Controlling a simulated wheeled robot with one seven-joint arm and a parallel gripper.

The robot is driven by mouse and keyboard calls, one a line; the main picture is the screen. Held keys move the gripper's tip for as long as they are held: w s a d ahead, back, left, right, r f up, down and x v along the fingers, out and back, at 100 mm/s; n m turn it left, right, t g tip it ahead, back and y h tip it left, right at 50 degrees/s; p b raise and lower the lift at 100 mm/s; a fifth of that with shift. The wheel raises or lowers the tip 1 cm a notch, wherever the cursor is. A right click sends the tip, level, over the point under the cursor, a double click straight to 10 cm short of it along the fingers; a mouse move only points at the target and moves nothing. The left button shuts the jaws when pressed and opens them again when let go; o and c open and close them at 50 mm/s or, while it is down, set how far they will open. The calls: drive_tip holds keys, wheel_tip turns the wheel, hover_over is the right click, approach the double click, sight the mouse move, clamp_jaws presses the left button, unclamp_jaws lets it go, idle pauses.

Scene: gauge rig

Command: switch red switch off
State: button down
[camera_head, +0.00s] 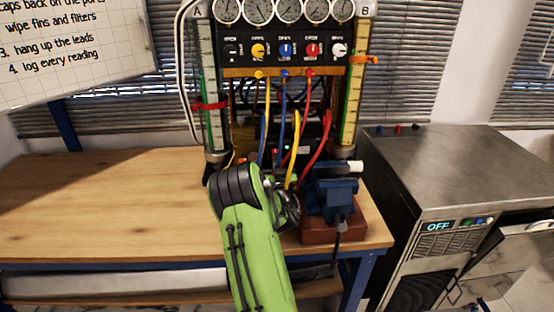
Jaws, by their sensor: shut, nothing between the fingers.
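A row of coloured knobs runs along the black panel of the gauge rig (240,62). The red one (312,50) is second from the right, between a blue and a white knob; its setting is too small to read. It is the red switch-like part I see most clearly. My green arm reaches up from the bottom of the view. My gripper (288,208) is at its end, low in front of the rig, well below the red knob and apart from it. It is shut and empty, and its fingertips are hard to make out.
Yellow, blue and red leads (267,110) hang from the panel in front of the rig. A blue vise (335,190) stands close on the right. The wooden bench (90,200) is clear at left. A metal machine (460,180) reading OFF stands at right.

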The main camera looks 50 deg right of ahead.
drive_tip(key=shift+w+d+f, duration=0.35)
drive_tip(key=shift+d+f, duration=0.1)
drive_tip(key=shift+f, duration=0.1)
drive_tip(key=shift+w+d+f, duration=0.3)
drive_tip(key=shift+d+f, duration=0.1)
drive_tip(key=shift+f, duration=0.1)
drive_tip(key=shift+f+b, duration=0.1)
drive_tip(key=shift+b, duration=0.3)
drive_tip(key=shift+w+f+b, duration=0.1)
drive_tip(key=shift+f+b, duration=0.2)
drive_tip(key=shift+b, duration=0.25)
